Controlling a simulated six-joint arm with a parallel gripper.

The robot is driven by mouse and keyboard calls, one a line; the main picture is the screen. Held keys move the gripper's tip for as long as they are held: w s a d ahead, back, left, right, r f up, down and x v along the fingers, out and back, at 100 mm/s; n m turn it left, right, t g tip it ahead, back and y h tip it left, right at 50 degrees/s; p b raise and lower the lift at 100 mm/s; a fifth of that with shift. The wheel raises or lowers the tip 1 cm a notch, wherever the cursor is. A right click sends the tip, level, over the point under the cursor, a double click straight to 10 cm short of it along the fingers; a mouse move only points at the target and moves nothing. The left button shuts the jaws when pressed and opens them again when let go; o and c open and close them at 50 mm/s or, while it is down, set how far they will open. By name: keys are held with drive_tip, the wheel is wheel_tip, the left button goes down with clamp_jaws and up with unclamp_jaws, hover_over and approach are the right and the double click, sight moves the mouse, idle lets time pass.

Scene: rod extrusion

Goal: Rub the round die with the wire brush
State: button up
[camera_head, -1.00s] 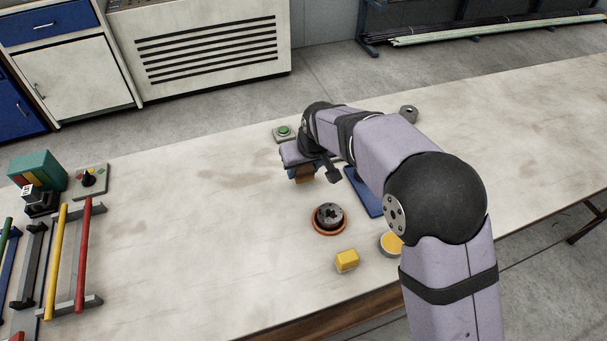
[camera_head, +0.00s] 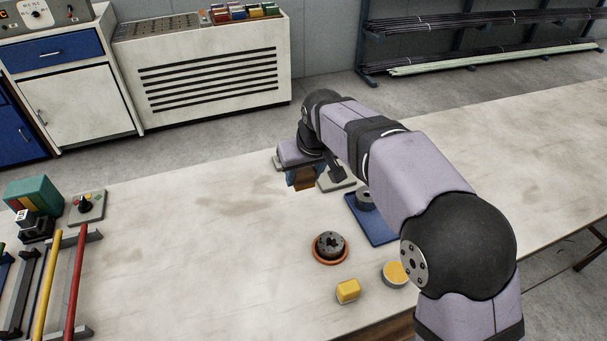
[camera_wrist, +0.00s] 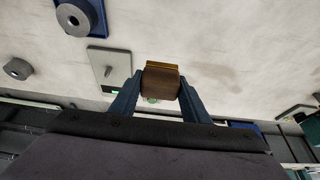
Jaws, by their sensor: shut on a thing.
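My gripper (camera_head: 302,180) is shut on a brown block with a yellowish strip, the wire brush (camera_head: 305,184). In the wrist view the brush (camera_wrist: 161,82) sits between the two blue fingers (camera_wrist: 160,95). The brush is held above the table, and in the head view it appears behind and to the left of the round die. The round die (camera_head: 330,245) is dark, with a cross-shaped hole, and sits in an orange-brown ring. The brush and die are apart. I cannot make out the die in the wrist view.
A blue tray (camera_head: 378,230) bearing a grey ring (camera_head: 365,201) lies right of the brush. A yellow block (camera_head: 348,291) and a yellow-topped round tin (camera_head: 394,273) are nearer the front. Coloured rods on a rack (camera_head: 75,285) stand far left. The table between is clear.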

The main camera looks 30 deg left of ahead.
drive_tip(key=r, duration=0.2)
drive_tip(key=s+a+r+p, duration=0.1)
drive_tip(key=s+r+p, duration=0.1)
drive_tip(key=r, duration=0.1)
drive_tip(key=shift+a+r, duration=0.2)
drive_tip(key=shift+r, duration=0.15)
drive_tip(key=s+d+f+m+h, duration=0.1)
drive_tip(key=d+f+m, duration=0.1)
drive_tip(key=d+m, duration=0.2)
drive_tip(key=s+d+f+m+t+h+p, duration=0.1)
drive_tip(key=d+f+m+h, duration=0.1)
drive_tip(key=d+m, duration=0.3)
drive_tip(key=shift+s+d, duration=0.35)
drive_tip(key=shift+d, duration=0.55)
drive_tip(key=shift+f, duration=0.15)
